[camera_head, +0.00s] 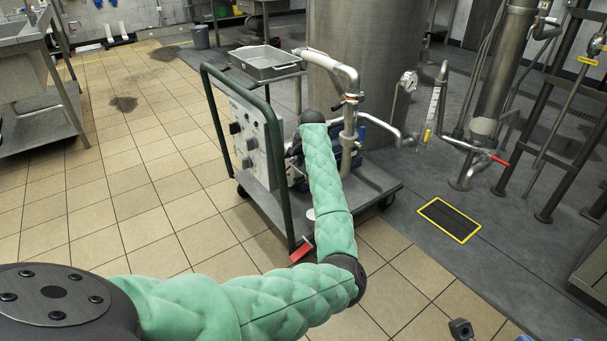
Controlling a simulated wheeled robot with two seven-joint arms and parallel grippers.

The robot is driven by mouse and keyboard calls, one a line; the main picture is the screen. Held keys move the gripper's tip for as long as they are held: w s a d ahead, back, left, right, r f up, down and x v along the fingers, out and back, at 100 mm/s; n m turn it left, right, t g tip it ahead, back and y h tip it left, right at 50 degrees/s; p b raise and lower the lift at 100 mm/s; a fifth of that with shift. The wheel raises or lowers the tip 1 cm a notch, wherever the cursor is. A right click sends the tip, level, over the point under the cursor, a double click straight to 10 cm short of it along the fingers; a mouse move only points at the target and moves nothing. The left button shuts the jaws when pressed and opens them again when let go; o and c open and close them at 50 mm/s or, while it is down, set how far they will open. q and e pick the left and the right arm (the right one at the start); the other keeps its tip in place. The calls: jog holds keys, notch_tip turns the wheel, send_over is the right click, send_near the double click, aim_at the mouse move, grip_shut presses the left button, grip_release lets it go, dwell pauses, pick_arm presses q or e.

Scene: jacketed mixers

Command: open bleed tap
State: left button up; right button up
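Several small taps show on the pipework of the wheeled cart. I cannot tell which is the bleed tap. My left arm, in a green padded sleeve, reaches over the cart. My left gripper (294,154) is a dark shape left of the upright pipe (350,122), partly behind the arm and against dark equipment. Its fingers are not clear, and I cannot tell what it touches.
The cart has a green frame (220,120), a control panel with dark knobs (250,144) and a metal tray (265,63) on top. A large steel vessel (375,60) stands behind. A yellow-edged floor grate (449,219) lies right. Tiled floor at left is clear.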

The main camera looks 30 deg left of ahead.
aim_at(303, 176)
pick_arm(q)
jog(key=shift+w+a+f+b, duration=0.1)
jog(key=shift+a+f+b, duration=0.1)
jog(key=shift+f, duration=0.8)
jog(key=shift+a+f+b, duration=0.15)
jog(key=shift+f+b, duration=0.05)
jog(key=shift+f, duration=0.75)
grip_shut()
